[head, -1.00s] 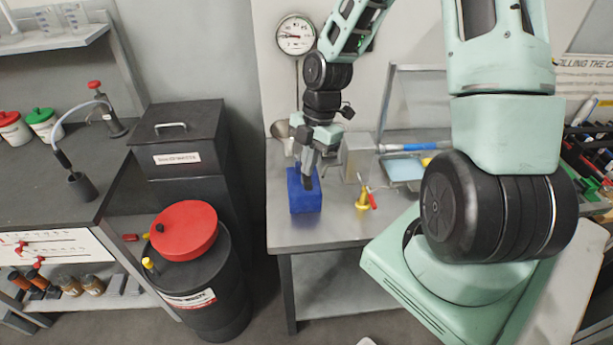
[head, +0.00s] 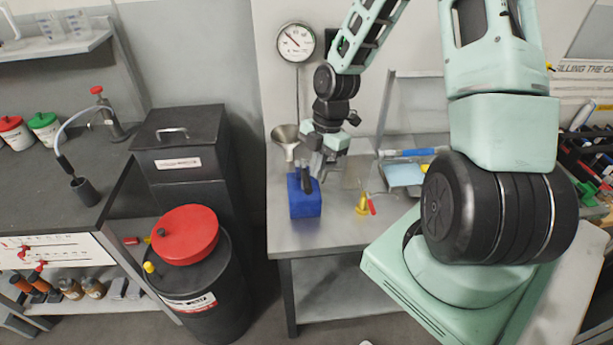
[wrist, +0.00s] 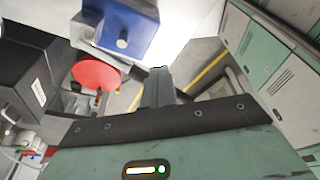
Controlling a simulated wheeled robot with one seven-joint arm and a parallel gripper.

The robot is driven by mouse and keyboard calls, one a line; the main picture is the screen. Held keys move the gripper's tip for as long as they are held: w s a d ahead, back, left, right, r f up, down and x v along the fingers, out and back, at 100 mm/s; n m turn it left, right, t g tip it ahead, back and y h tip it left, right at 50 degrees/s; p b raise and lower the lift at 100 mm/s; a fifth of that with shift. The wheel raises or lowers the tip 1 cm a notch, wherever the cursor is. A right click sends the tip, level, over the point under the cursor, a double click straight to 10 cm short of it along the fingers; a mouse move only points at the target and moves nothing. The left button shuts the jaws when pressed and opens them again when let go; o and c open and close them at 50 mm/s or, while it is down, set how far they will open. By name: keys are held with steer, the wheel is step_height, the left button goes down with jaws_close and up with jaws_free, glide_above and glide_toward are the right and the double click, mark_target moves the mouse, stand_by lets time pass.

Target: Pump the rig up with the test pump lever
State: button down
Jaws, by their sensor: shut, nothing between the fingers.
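The blue test pump (head: 305,203) stands on the grey bench, with a dark upright lever (head: 305,181) at its top. The blue pump body also shows at the top of the wrist view (wrist: 128,28), with a round grey end on it. My gripper (head: 317,170) is shut and empty, just above and to the right of the lever. I cannot tell whether its fingers touch the lever. In the wrist view the shut fingers (wrist: 158,84) point past the pump. A round white gauge (head: 296,42) hangs on the wall above, its needle slanting to the upper left.
A funnel (head: 285,134) stands behind the pump. A yellow fitting with a red handle (head: 364,205) and blue-handled tool (head: 408,152) lie to the right. A black drum with a red lid (head: 185,234) and a dark bin (head: 180,140) stand left. The bench front is clear.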

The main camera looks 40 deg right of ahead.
steer(key=v, duration=1.7)
steer(key=shift+r+b, duration=0.15)
steer(key=shift+b, duration=0.2)
steer(key=shift+w, duration=0.1)
stand_by(0.6)
steer(key=a+f+p, duration=0.5)
steer(key=f+p, duration=0.2)
steer(key=f, duration=0.1)
steer(key=shift+s+a+f+p, duration=0.25)
steer(key=shift+s+f+p, duration=0.05)
steer(key=shift+s+f, duration=0.05)
